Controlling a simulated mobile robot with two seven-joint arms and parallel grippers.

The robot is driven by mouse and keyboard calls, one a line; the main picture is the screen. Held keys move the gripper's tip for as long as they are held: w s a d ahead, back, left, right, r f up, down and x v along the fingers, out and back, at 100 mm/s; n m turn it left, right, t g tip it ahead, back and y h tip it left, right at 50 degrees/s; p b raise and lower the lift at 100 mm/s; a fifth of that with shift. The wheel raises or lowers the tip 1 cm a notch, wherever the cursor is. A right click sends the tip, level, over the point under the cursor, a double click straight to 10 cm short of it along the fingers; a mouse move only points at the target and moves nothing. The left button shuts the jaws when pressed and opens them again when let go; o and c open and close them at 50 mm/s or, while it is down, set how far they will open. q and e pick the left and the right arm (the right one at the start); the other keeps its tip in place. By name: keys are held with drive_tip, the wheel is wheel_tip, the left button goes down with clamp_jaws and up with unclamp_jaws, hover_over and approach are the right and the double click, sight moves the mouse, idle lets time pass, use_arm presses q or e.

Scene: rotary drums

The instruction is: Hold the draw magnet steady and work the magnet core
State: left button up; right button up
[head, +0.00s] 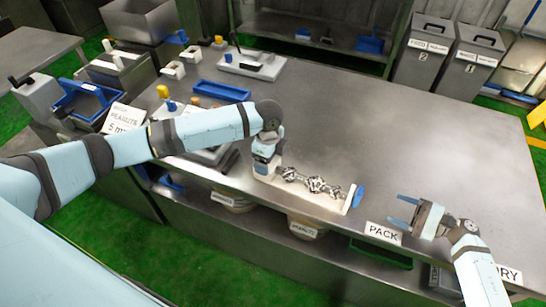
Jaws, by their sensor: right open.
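The draw magnet looks to be the cream holder (305,198) near the front edge of the steel table. A silver, knobbly rod, apparently the magnet core (316,185), lies along it, with a blue end piece (358,196) at the right. My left gripper (266,160) is over the holder's left end, pointing down; its fingertips are hard to make out, so I cannot tell whether it grips. My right gripper (403,211) is open and empty, its blue fingers pointing left, a little right of the blue end piece and apart from it.
A blue tray (220,91) and a white-based device (250,64) stand farther back. The table's right half is clear. Two grey bins (421,55) stand behind it.

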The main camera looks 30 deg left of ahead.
sight(351, 195)
use_arm(q)
drive_tip(key=shift+f, duration=0.15)
drive_tip(key=shift+s+f, duration=0.1)
use_arm(e)
drive_tip(key=m, duration=0.2)
drive_tip(key=r+m, duration=0.1)
drive_tip(key=m, duration=0.1)
drive_tip(key=a+m, duration=0.1)
drive_tip(key=m, duration=0.1)
drive_tip(key=shift+r, duration=0.2)
drive_tip(key=shift+a+r+m, duration=0.1)
drive_tip(key=shift+a+m, duration=0.15)
drive_tip(key=shift+m, duration=0.45)
use_arm(q)
drive_tip(key=shift+s+f, duration=0.1)
use_arm(e)
drive_tip(key=a, duration=1.1)
drive_tip(key=shift+a, duration=0.3)
